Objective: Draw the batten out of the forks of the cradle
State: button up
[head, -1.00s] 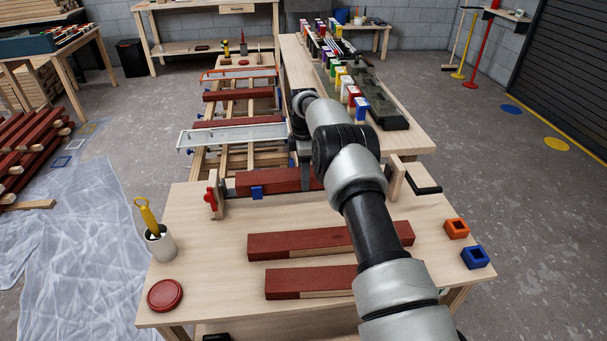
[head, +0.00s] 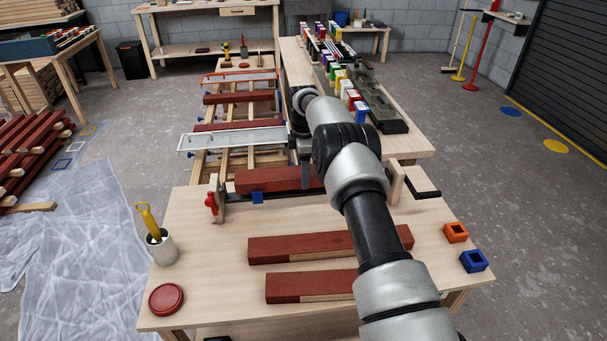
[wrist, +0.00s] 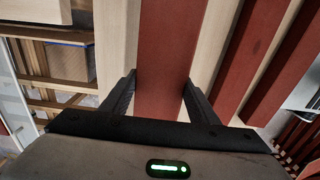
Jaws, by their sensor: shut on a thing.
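A red batten (head: 270,180) lies level across the far side of the workbench, between the wooden uprights of the cradle (head: 218,193). A red knob is on the left upright and a black crank is at the right one. My gripper (head: 305,172) reaches down over the batten from behind my arm. In the wrist view the red batten (wrist: 166,60) runs between the two dark fingers (wrist: 158,88), and the gripper is shut on it. My arm hides the batten's right end. I cannot tell whether the batten still touches the forks.
Two red battens (head: 310,287) lie nearer on the bench (head: 210,260). A cup with a yellow-handled tool (head: 160,247), a red disc (head: 167,299) and orange and blue square blocks (head: 474,261) stand around them. A rack with more battens (head: 238,98) lies beyond.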

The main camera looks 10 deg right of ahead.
jog(key=shift+r+p, duration=0.95)
jog(key=shift+r, duration=1)
jog(key=shift+r, duration=0.1)
jog(key=shift+r+p, duration=1.1)
jog(key=shift+r, duration=0.35)
